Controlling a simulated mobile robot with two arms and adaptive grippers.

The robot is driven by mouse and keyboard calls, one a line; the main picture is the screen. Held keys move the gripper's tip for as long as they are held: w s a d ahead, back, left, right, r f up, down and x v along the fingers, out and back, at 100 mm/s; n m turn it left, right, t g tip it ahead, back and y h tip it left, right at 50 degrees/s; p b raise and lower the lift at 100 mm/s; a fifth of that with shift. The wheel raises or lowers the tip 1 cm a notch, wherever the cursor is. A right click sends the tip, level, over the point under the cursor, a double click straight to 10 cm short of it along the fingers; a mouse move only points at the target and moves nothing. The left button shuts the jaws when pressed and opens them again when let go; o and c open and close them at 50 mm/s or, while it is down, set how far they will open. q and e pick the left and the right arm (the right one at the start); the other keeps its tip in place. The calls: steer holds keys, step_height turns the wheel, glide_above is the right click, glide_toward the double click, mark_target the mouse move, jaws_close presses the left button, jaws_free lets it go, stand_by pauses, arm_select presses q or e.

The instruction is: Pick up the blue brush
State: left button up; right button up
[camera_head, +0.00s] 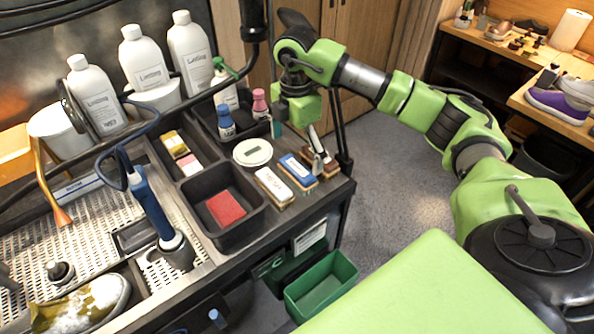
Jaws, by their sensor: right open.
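The blue brush (294,168) is a small block with a blue face and a pale label. It lies on the dark bench top, between a white-topped brush (273,188) and a brown brush (326,163). My right gripper (318,163) points down over the right side of this row, close to the blue brush and over the brown one. It is open, with nothing seen between its fingers. Whether the fingertips touch a brush is hard to tell. My left gripper is not in view.
A white round tin (252,153) and a black tray (247,222) with a red sponge (226,208) stand left of the brushes. Several white bottles (146,66) stand behind. A green bin (321,287) is below the bench's right edge. A dirty shoe (84,302) lies lower left.

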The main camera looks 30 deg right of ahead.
mark_target(297, 167)
steer(key=shift+f, duration=0.35)
steer(key=shift+s+f+p, duration=0.15)
steer(key=shift+f+p, duration=0.4)
steer(key=shift+f, duration=0.05)
step_height(297, 167, down, 4)
steer(key=shift+d+r+p, duration=0.1)
steer(key=shift+r+p, duration=0.1)
steer(key=shift+p, duration=0.4)
steer(key=shift+f, duration=0.25)
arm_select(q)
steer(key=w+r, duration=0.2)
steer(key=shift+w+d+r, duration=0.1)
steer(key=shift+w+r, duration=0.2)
arm_select(e)
steer(key=c, duration=1.3)
steer(key=shift+r, duration=0.1)
steer(key=shift+c, duration=0.2)
